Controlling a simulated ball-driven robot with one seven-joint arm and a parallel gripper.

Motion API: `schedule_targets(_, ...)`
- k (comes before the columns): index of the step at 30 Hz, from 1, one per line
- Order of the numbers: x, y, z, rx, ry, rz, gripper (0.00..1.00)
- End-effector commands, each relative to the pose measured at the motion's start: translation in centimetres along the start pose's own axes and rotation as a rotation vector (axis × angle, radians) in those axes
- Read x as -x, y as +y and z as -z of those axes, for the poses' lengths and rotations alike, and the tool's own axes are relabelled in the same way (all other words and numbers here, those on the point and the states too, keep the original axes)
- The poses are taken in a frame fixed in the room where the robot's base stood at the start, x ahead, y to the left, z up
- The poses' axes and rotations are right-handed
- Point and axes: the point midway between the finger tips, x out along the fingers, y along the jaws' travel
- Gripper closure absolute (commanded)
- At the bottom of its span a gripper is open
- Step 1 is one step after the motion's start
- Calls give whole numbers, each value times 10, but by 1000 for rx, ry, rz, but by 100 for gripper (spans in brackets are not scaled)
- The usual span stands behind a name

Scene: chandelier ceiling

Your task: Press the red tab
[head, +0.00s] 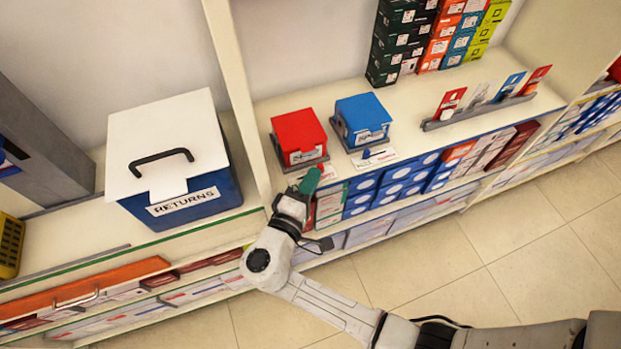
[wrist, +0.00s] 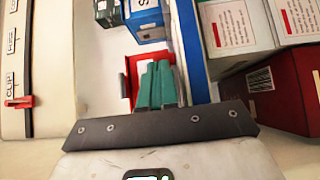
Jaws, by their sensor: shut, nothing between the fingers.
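A red box (head: 300,135) with a white label sits in a grey holder on the shelf in the head view. A pale card (head: 328,172) lies in front of it, partly covered by my gripper. My gripper (head: 310,180), with green fingers, is shut and empty at the shelf's front edge, just below the red box. In the wrist view the green fingers (wrist: 157,85) partly cover a red piece (wrist: 133,72); I cannot tell whether they touch it. I cannot single out the red tab for certain in the head view.
A blue box (head: 363,119) stands to the right of the red one, with a blue tab (head: 366,153) in front. A returns box (head: 165,150) stands left of the upright divider (head: 236,100). The wrist view shows a small red clip (wrist: 20,102) on a pale labelled strip.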

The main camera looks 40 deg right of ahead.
Motion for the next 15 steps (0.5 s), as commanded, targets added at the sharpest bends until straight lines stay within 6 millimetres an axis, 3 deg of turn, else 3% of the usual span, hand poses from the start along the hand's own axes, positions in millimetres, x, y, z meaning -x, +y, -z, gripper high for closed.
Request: schedule_targets(15, 90, -2, 0, 2, 5, -1, 100)
